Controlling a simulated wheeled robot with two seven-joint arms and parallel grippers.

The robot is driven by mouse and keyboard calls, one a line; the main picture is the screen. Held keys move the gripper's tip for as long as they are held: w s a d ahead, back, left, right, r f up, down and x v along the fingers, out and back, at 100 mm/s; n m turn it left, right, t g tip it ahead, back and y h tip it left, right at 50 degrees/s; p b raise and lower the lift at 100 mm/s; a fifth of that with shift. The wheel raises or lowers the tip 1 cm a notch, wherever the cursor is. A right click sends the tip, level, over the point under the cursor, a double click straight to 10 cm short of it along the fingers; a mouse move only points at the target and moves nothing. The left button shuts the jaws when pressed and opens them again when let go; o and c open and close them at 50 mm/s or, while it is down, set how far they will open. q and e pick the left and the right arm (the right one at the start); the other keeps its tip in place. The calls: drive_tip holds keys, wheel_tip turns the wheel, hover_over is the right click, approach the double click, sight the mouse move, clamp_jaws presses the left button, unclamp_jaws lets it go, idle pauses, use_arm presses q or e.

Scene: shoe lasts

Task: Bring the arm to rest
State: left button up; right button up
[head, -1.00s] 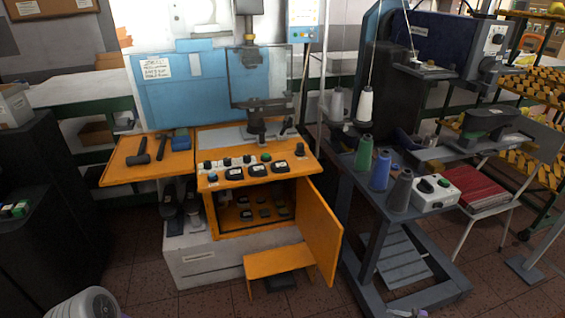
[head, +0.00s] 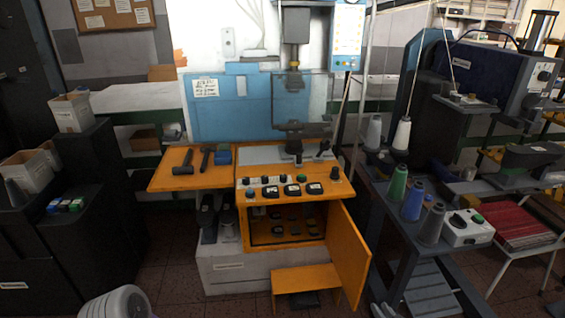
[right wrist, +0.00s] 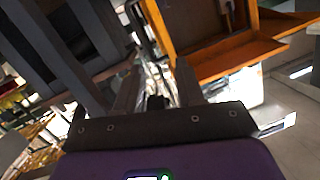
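My right gripper (right wrist: 156,92) shows in the right wrist view. Its two grey fingers stand apart with a gap between them, and I see nothing held. The orange cabinet and a dark metal frame lie beyond it, tilted in that view. I make out neither gripper in the head view. The orange workstation (head: 345,190) stands in the middle of the head view, with its lower door (head: 349,250) swung open. Dark shoe-last-like shapes (head: 208,222) stand below its left shelf.
A dark stand with thread cones (head: 398,183) and a sewing machine are at the right. Dark cabinets (head: 75,240) with white boxes (head: 72,112) are at the left. A low orange step (head: 305,279) and a white rounded object (head: 118,303) are at the front.

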drive_tip(key=s+a+f+m+g+h+p, duration=0.1)
drive_tip(key=s+a+m+g, duration=0.1)
drive_tip(key=s+a+g, duration=0.45)
drive_tip(key=s+a+m+g+p, duration=0.15)
drive_tip(key=s+a, duration=0.25)
drive_tip(key=a, duration=0.5)
drive_tip(key=s+a+r+g+p, duration=0.1)
drive_tip(key=s+a+r+g, duration=0.1)
drive_tip(key=s+a, duration=0.4)
drive_tip(key=s+a+r+n+g+y+p, duration=0.1)
drive_tip(key=s+a+r+g, duration=0.2)
drive_tip(key=s, duration=1.1)
drive_tip(key=a+g, duration=0.2)
drive_tip(key=shift+a+y, duration=0.3)
drive_tip(key=shift+a, duration=0.1)
drive_tip(key=shift+a, duration=0.1)
